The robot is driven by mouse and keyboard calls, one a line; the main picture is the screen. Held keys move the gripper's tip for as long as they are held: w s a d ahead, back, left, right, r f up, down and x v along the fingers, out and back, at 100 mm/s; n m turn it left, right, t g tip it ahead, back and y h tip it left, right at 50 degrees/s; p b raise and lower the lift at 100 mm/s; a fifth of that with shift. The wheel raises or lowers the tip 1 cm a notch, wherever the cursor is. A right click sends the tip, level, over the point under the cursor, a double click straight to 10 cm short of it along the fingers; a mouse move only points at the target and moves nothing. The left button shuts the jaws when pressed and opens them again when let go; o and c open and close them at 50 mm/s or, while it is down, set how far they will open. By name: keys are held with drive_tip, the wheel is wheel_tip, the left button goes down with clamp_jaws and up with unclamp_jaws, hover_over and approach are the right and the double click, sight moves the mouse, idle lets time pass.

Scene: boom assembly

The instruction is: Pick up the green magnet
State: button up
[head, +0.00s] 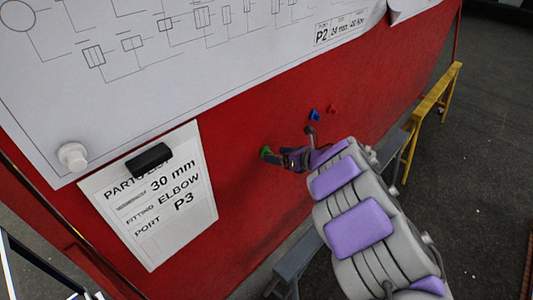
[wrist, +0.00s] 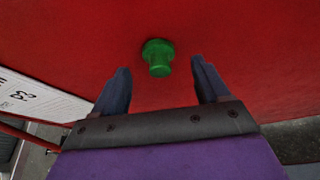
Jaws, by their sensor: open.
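The green magnet (wrist: 158,58) sticks out from the red board, a small knob on a wider round base. In the wrist view it lies just beyond the fingertips, roughly midway between them. My gripper (wrist: 158,82) is open and empty, one dark finger on each side. In the head view the green magnet (head: 266,152) shows at the left of my gripper (head: 285,157), close to the red board. I cannot tell the exact gap between the fingers and the magnet.
A blue magnet (head: 314,115) and a red magnet (head: 333,109) are on the red board (head: 250,210), up and right of my gripper. A white magnet (head: 72,156) holds the large diagram (head: 150,85).

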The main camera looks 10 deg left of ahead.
drive_tip(key=x, duration=0.3)
drive_tip(key=shift+w+a+f, duration=0.15)
drive_tip(key=shift+a+f, duration=0.05)
drive_tip(key=shift+a, duration=0.05)
drive_tip(key=c, duration=1.1)
drive_tip(key=shift+d+r, duration=0.1)
drive_tip(key=shift+d+r, duration=0.1)
drive_tip(key=shift+r, duration=0.3)
wheel_tip(320, 180, up, 6)
drive_tip(key=shift+f, duration=0.2)
drive_tip(key=shift+s+d+r, duration=0.1)
drive_tip(key=shift+s+r, duration=0.15)
drive_tip(key=shift+r, duration=0.05)
drive_tip(key=s+d, duration=0.4)
drive_tip(key=d, duration=0.1)
drive_tip(key=s+d, duration=0.4)
drive_tip(key=d, duration=0.1)
drive_tip(key=s+d, duration=0.4)
drive_tip(key=d, duration=0.1)
drive_tip(key=shift+d, duration=0.15)
